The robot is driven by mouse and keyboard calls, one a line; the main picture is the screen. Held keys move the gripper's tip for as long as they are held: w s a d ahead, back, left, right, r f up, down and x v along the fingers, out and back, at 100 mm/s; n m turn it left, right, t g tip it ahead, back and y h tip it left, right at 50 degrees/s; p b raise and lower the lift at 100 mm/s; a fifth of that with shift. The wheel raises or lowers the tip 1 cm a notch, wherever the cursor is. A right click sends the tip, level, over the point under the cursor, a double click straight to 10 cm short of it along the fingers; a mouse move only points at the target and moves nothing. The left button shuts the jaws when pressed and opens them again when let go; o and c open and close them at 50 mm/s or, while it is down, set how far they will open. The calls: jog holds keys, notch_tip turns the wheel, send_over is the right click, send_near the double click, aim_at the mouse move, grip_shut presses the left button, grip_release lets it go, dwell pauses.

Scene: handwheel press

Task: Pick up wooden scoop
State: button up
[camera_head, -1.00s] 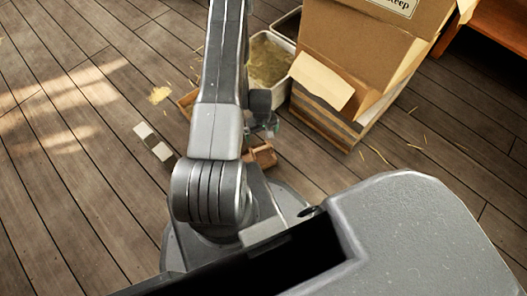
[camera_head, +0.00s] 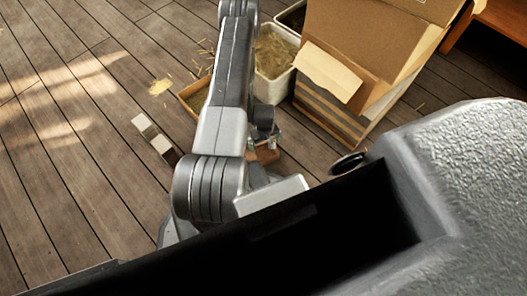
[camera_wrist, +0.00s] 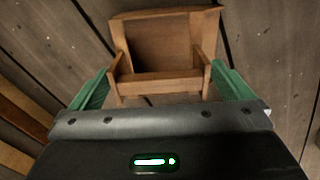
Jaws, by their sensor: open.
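The wooden scoop (camera_wrist: 160,79) is a brown, box-like wooden piece with an open hollow, lying on the plank floor in the wrist view. My gripper (camera_wrist: 160,70) is open, with one green finger to the left of the scoop's near end and one to the right. Small gaps seem to show between fingers and wood; I cannot tell whether either touches. In the head view the scoop (camera_head: 265,154) is a small brown patch below my gripper (camera_head: 264,142), mostly hidden by my arm.
A large cardboard box (camera_head: 375,45) stands to the right of my arm. A white and dark block (camera_head: 153,135) lies on the floor at left. The left floor is mostly clear.

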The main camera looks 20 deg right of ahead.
jog(key=shift+f, duration=0.15)
jog(key=shift+c, duration=0.4)
jog(key=c, duration=0.8)
jog(key=shift+o, duration=0.2)
